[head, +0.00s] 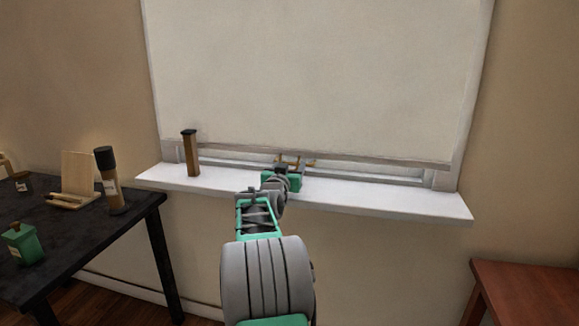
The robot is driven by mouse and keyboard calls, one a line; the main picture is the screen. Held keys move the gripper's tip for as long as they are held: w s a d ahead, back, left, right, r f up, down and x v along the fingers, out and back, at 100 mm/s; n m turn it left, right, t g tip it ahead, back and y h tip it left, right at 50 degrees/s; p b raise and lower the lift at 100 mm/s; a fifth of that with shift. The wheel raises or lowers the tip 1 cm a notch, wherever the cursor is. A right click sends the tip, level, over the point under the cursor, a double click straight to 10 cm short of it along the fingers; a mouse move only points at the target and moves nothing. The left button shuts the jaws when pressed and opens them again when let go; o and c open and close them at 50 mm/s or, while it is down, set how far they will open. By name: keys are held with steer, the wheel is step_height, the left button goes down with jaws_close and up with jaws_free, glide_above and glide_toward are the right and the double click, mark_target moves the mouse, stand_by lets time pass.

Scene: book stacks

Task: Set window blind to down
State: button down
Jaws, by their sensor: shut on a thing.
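The window blind (315,75) is a plain off-white sheet that covers nearly the whole window. Its bottom bar (385,161) hangs a little above the white sill, with a narrow strip of window frame showing beneath. My gripper (291,162) is at the bar near the middle of the window, just above the sill. It is shut on the blind's bottom edge, as far as the small view shows. My own wrist partly hides the contact.
The white sill (400,197) juts out below the blind. A brown cylinder with a dark top (190,153) stands on its left part. A black table (90,235) with several small objects is at the left. A reddish wooden table (530,285) is at the lower right.

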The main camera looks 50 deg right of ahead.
steer(key=shift+s+d, duration=0.1)
steer(key=shift+s, duration=0.1)
steer(key=c, duration=0.8)
jaws_free()
steer(key=shift+s+r, duration=0.1)
steer(key=shift+o, duration=0.2)
steer(key=shift+w, duration=0.2)
steer(key=shift+s+a, duration=0.1)
steer(key=shift+a, duration=0.35)
steer(key=v, duration=0.7)
steer(key=shift+s+p, duration=0.1)
steer(key=shift+p, duration=0.25)
